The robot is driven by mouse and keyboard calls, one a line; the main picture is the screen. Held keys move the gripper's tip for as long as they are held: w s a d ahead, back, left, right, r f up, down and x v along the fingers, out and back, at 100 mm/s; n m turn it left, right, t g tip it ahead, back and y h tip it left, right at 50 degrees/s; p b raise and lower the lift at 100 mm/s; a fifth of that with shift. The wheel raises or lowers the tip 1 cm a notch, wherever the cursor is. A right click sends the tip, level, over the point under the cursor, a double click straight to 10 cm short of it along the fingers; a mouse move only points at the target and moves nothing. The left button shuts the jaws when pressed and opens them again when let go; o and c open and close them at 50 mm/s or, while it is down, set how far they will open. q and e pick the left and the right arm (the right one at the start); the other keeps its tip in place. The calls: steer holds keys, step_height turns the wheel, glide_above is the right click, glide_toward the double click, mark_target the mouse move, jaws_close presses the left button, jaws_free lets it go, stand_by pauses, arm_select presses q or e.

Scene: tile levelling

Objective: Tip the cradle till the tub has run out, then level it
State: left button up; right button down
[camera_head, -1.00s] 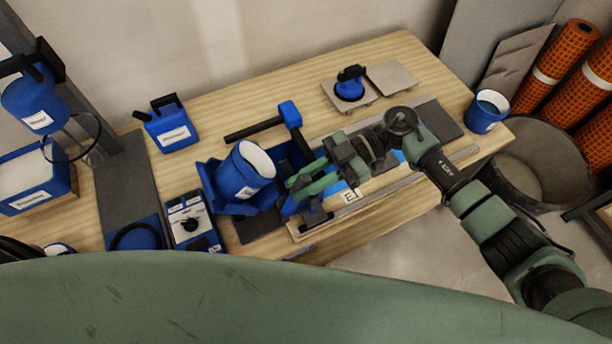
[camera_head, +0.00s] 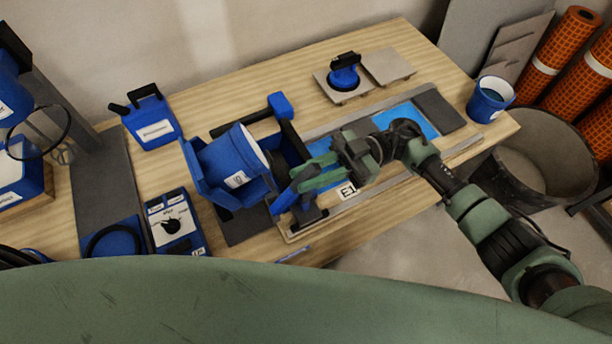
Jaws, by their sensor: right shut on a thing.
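The blue tub (camera_head: 228,160) sits in the blue cradle (camera_head: 202,182) and is tipped to the right, its pale mouth facing right. Its inside is mostly hidden, so I cannot tell how much it holds. My right gripper (camera_head: 302,184) is shut on the cradle's blue handle (camera_head: 283,201), to the right of the tub. Its wrist partly covers the long tray (camera_head: 455,143), where a bright blue patch (camera_head: 412,117) shows. My left gripper is not in view.
A control box (camera_head: 172,226) stands in front left of the cradle, a blue jug (camera_head: 152,122) behind left. Grey tiles (camera_head: 389,66) and a blue suction cup (camera_head: 344,74) are at the back. A blue cup (camera_head: 490,99) stands at the right edge, beside a large bin (camera_head: 545,165).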

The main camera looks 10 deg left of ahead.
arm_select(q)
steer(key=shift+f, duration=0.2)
arm_select(e)
steer(key=shift+w, duration=0.1)
steer(key=c, duration=1.3)
jaws_free()
steer(key=shift+d, duration=0.1)
steer(key=shift+d, duration=0.1)
